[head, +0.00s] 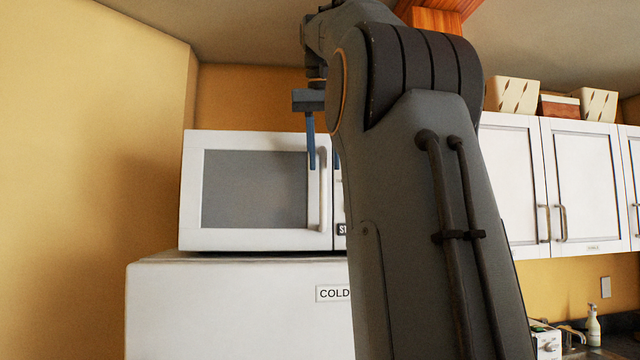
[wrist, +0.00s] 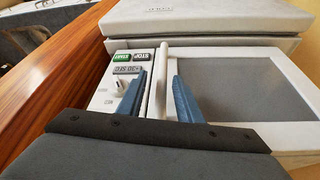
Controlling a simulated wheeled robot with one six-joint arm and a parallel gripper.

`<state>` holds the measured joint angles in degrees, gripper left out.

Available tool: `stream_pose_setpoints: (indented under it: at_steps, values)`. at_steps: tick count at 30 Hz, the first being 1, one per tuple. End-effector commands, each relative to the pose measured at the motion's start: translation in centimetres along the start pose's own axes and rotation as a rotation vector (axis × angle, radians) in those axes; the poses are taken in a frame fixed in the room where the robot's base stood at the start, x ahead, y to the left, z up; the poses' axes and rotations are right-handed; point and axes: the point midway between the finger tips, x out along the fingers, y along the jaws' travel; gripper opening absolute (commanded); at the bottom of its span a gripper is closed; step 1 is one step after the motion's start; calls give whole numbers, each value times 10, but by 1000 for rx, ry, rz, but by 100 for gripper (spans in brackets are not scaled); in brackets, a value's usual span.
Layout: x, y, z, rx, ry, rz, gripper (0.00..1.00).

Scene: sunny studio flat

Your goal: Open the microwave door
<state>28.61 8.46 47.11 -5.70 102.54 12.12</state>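The white microwave (head: 192,190) stands on a white fridge, and its door (head: 255,190) with a grey window looks shut. The door's vertical white handle (head: 323,205) is at the right side of the door. My gripper (head: 323,165) is at the upper part of the handle, pointing down. In the wrist view, my gripper (wrist: 160,97) is open, with one blue finger on each side of the handle (wrist: 158,78). Gaps show between the fingers and the handle, so it is not clamped. My arm hides most of the control panel in the head view; buttons (wrist: 125,70) show in the wrist view.
The fridge (head: 235,310), labelled COLD, is below the microwave. White wall cabinets (head: 585,185) with boxes on top are at the right. A wooden surface (wrist: 60,75) runs beside the microwave in the wrist view. A yellow wall is at the left.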

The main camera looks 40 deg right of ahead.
Motion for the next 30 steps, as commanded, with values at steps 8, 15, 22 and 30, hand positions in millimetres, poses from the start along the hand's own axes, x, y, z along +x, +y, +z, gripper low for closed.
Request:
stream_pose_setpoints:
  at_steps: [8,15,22,30]
  values:
    - [40,-5,2,-9,-2,-3,32]
    - [63,-4,1,-6,-1,-3,32]
    - [67,-3,1,-5,0,-3,32]
    - [67,-3,1,-5,0,-2,6]
